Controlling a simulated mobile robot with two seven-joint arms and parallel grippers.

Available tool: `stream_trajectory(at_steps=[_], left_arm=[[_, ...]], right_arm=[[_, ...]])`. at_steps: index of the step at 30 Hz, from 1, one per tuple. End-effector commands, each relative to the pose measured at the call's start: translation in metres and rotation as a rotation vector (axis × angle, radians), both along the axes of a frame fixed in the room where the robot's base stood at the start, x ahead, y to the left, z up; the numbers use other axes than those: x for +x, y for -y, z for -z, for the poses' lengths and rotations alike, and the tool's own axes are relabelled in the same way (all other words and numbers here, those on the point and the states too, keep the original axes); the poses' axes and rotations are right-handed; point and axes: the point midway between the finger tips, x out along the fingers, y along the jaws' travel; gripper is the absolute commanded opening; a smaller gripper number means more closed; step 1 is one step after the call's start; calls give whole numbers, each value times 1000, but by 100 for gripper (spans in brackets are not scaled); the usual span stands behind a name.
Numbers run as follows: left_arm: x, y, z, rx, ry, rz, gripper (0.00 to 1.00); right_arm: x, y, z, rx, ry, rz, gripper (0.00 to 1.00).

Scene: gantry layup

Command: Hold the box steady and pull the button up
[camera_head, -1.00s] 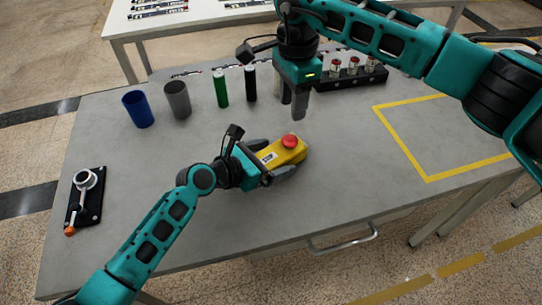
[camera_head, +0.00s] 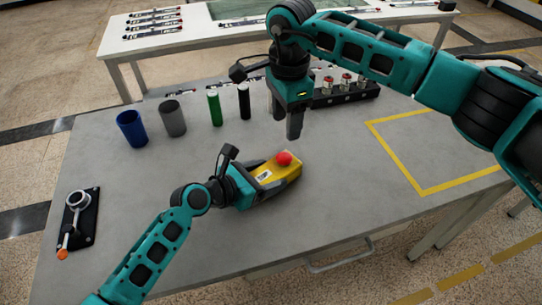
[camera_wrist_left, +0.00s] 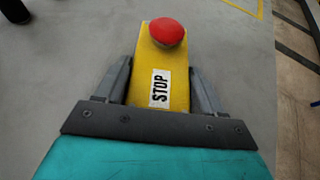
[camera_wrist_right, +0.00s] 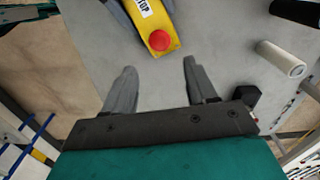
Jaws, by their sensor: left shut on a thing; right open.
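The yellow box (camera_head: 266,179) with a STOP label lies on the grey table. Its red button (camera_head: 284,158) is on top at the far end. In the left wrist view the yellow box (camera_wrist_left: 160,95) sits between the fingers, with the red button (camera_wrist_left: 166,31) beyond the fingertips. My left gripper (camera_head: 268,187) is shut on the box from its near end. My right gripper (camera_head: 294,128) is open and empty, above and just behind the button. In the right wrist view the red button (camera_wrist_right: 160,40) lies ahead of the open fingers (camera_wrist_right: 157,75).
A blue cup (camera_head: 131,129), a grey cup (camera_head: 172,119), a green cylinder (camera_head: 214,108) and a black cylinder (camera_head: 244,102) stand at the back. A black rack (camera_head: 345,94) is behind my right gripper. A lever device (camera_head: 78,218) is at left. The yellow-taped area (camera_head: 440,150) is empty.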

Motion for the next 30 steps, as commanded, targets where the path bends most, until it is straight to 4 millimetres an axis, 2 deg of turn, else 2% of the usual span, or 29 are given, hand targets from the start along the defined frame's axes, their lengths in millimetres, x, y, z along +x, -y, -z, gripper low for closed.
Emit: stream_trajectory(at_steps=[1,3,8,30], left_arm=[[0,0,0,1,-1,0,30],[0,0,0,1,-1,0,30],[0,0,0,1,0,0,30],[0,0,1,1,-1,0,30]], right_arm=[[0,0,0,0,0,29,62],[0,0,0,1,0,99,68],[0,-1,-2,1,0,358,68],[0,-1,-8,3,0,1755,68]])
